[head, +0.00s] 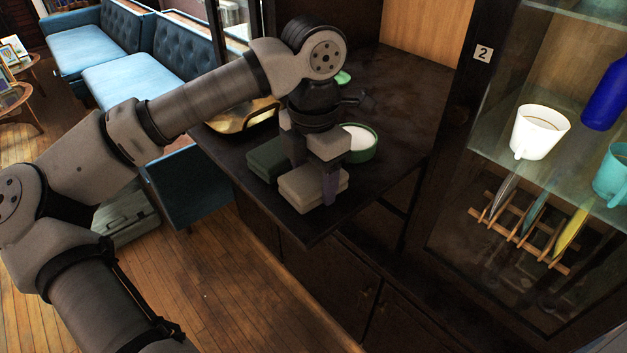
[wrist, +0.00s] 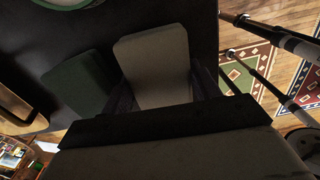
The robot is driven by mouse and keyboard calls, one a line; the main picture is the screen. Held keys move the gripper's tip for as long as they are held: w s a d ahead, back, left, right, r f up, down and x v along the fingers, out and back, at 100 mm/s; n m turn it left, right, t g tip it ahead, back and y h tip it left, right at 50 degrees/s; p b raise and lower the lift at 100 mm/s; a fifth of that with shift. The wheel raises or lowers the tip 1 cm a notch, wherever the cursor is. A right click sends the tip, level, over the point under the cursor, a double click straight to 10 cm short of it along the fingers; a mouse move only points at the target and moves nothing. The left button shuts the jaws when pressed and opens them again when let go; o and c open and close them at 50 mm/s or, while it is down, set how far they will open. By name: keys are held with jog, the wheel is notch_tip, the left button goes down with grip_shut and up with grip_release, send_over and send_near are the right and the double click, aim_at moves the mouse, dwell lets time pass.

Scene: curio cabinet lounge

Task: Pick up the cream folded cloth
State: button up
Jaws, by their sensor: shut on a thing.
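The cream folded cloth (head: 309,188) lies near the front edge of the dark cabinet shelf, a flat layered block. In the wrist view the cloth (wrist: 157,66) reaches up between the fingers. My gripper (head: 313,182) points down over it, with one finger showing at its right side in the head view. The gripper (wrist: 163,92) is shut on the cloth. I cannot tell whether the cloth is clear of the shelf.
A dark green folded cloth (head: 266,157) lies close behind and left of the cream one. A green-rimmed round dish (head: 365,154) stands to the right. A gold-edged tray (head: 238,122) is further back. The glass cabinet at right holds a white mug (head: 540,133) and a wooden rack (head: 522,236).

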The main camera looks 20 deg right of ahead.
aim_at(314, 175)
jog(key=shift+r, duration=0.15)
notch_tip(314, 175, up, 20)
dwell(0.5)
